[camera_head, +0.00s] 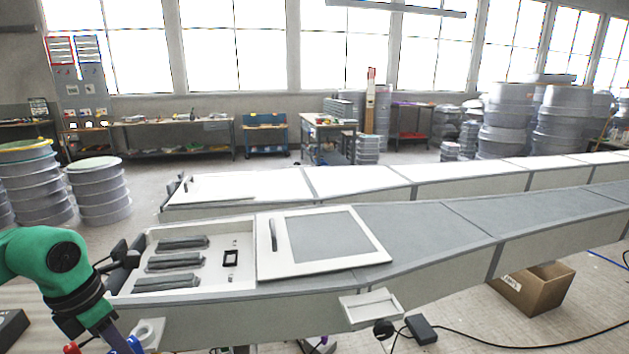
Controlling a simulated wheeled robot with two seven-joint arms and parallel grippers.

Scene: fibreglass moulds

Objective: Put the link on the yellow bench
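A small black rectangular frame (230,258) lies in the open white tray at the left end of the near mould; it may be the link, but I cannot tell for sure. No bench is clearly yellow. A long bench with a tan top (150,122) stands by the back wall, and a shorter tan-topped bench (330,122) stands right of it. My green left arm comes in at the lower left and runs down to the bottom edge. Its gripper is not clearly visible. My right gripper is not in view.
Several grey bars (177,263) lie in the tray. A white framed panel (320,240) covers the mould beside it. A second long mould (360,180) lies behind. Ring stacks (98,190) stand left, a cardboard box (535,288) right. A blue bench (265,122) stands at the back.

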